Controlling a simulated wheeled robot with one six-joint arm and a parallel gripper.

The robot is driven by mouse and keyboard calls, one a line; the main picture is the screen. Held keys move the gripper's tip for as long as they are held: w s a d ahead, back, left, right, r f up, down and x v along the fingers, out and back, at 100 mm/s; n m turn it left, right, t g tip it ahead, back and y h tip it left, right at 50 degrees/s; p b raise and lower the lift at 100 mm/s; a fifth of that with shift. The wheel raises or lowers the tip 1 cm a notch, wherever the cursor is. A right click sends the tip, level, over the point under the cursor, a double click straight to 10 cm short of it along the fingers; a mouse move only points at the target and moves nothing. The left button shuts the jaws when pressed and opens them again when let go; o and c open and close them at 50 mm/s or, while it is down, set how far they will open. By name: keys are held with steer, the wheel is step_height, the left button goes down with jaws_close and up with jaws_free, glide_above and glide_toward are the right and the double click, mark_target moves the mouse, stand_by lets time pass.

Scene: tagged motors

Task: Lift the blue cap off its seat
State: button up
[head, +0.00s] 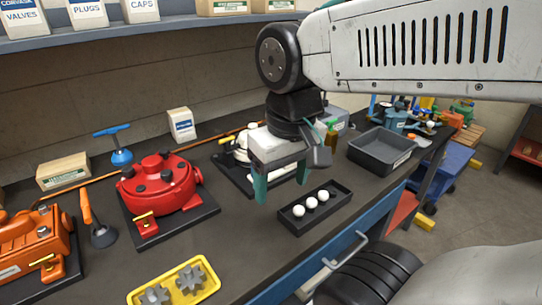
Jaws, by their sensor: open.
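My gripper (282,190) hangs over the middle of the bench with its two green fingers apart and nothing seen between them. It is in front of a white motor (241,151) on a dark base plate and hides much of it. I cannot pick out a blue cap on a motor; one on the white motor could be hidden. A blue, round-based piece with a T-shaped handle (121,157) stands at the back left, apart from my gripper; I cannot tell whether it is a cap. A red motor (160,184) and an orange motor (32,244) stand left.
A black tray (288,222) with three white balls lies in front of my gripper. A yellow tray (205,287) with grey gears is at the front. A grey bin (375,155) stands right. An orange-handled tool (101,234) stands between the red and orange motors.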

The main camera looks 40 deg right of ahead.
steer(key=w+d+f+m, duration=0.1)
steer(key=w+d+m, duration=0.1)
steer(key=w, duration=0.5)
steer(key=w+d+f+m, duration=0.2)
steer(key=w+d+m, duration=0.1)
steer(key=w, duration=0.4)
steer(key=w+d+f+m+g, duration=0.1)
steer(key=w+d+f+m, duration=0.1)
steer(key=w, duration=0.5)
steer(key=shift+d+f+m, duration=0.1)
steer(key=shift+d+m, duration=0.5)
steer(key=shift+d, duration=0.25)
steer(key=f, duration=0.4)
steer(key=d+f, duration=0.1)
steer(key=f, duration=0.2)
steer(key=shift+s, duration=0.1)
steer(key=shift+f, duration=0.35)
steer(key=c, duration=1.1)
